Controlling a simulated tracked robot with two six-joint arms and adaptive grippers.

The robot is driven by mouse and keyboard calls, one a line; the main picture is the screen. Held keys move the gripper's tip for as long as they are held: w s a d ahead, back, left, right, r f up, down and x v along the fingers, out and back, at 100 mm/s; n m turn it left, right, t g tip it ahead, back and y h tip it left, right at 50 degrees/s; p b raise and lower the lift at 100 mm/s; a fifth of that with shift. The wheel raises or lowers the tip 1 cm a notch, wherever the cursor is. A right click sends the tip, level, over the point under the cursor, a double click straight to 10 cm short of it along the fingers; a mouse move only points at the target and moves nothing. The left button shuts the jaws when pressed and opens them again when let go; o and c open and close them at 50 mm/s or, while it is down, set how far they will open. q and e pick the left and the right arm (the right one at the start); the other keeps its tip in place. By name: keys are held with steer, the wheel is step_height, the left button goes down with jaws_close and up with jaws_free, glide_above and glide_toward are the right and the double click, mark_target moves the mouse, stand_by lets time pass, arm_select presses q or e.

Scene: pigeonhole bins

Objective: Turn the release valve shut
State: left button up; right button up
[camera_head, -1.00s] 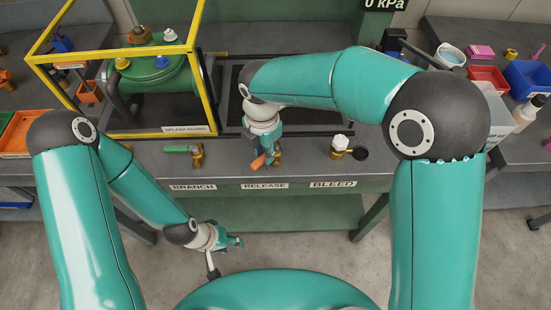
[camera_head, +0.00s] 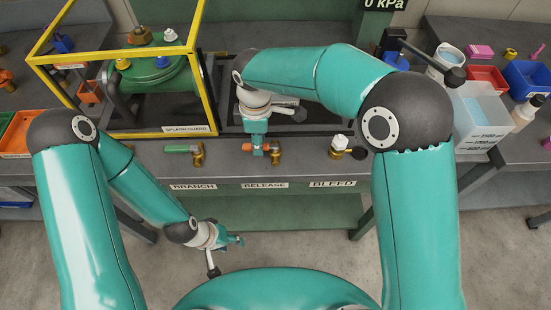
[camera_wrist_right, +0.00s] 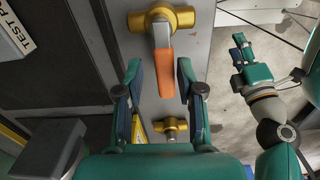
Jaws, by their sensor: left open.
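The release valve has a brass body (camera_head: 276,157) and an orange handle (camera_head: 246,147) lying to the left, above the RELEASE label (camera_head: 265,186). In the right wrist view the brass body (camera_wrist_right: 160,19) is at the top, and the orange handle (camera_wrist_right: 165,75) extends down from it. My right gripper (camera_head: 258,151) is at the handle, with a finger on each side in the right wrist view (camera_wrist_right: 159,68). The fingers are apart and not clamped; whether one touches the handle is unclear. My left gripper (camera_head: 237,241) is open and empty, low in front of the bench.
The branch valve (camera_head: 183,149) with a green handle is left of the release valve; the bleed valve (camera_head: 339,144) is right. A yellow-framed splash guard (camera_head: 190,129) stands at the left. A clear container (camera_head: 478,115) is at the right.

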steer(key=shift+s+r, duration=0.1)
step_height(320, 180, up, 6)
steer(key=p, duration=0.4)
steer(key=shift+p, duration=0.4)
